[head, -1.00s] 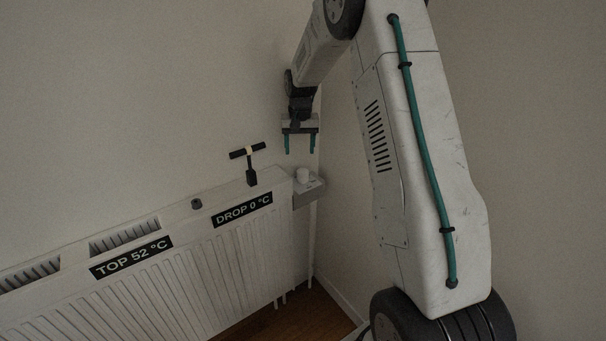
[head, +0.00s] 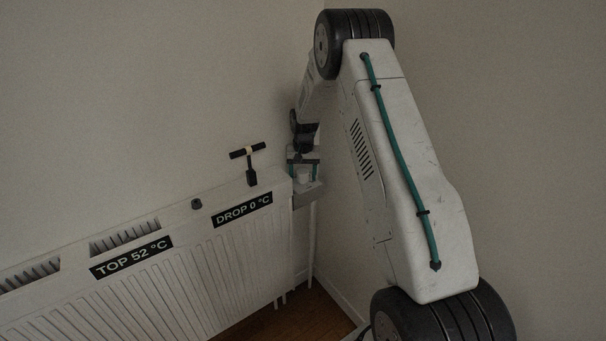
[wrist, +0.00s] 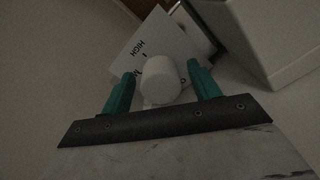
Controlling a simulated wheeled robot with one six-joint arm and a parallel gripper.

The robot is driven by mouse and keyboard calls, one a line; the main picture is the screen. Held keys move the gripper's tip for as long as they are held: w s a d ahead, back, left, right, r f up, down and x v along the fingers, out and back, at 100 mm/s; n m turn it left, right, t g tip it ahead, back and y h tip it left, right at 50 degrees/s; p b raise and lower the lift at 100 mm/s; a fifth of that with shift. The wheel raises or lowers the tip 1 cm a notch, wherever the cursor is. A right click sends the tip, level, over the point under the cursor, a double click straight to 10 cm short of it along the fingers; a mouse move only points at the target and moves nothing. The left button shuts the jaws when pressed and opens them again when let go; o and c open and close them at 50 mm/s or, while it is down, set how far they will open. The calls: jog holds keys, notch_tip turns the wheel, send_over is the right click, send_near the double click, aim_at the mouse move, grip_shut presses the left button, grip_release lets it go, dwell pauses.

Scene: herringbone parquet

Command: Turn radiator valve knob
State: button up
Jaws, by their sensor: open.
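The radiator valve knob (wrist: 161,80) is a white cylinder on a white valve box with a label plate (wrist: 150,45), where "HIGH" can be read. In the head view the knob (head: 304,172) stands on the box (head: 308,194) at the radiator's right end. My gripper (wrist: 163,82) is open, with one green finger on each side of the knob. In the head view my gripper (head: 302,171) points down over the box. I cannot tell whether the fingers touch the knob.
The white radiator (head: 180,250) carries signs reading "TOP 52 °C" and "DROP 0 °C". A black T-handled tool (head: 250,165) stands upright on its top, left of my gripper. A small dark cap (head: 196,204) is further left. Walls close in behind and right.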

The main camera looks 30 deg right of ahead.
aim_at(303, 171)
jog(key=c, duration=1)
jog(key=shift+o, duration=0.2)
jog(key=shift+n, duration=0.8)
jog(key=o, duration=1)
jog(key=shift+c, duration=0.2)
jog(key=shift+d+r, duration=0.1)
jog(key=shift+r, duration=3.85)
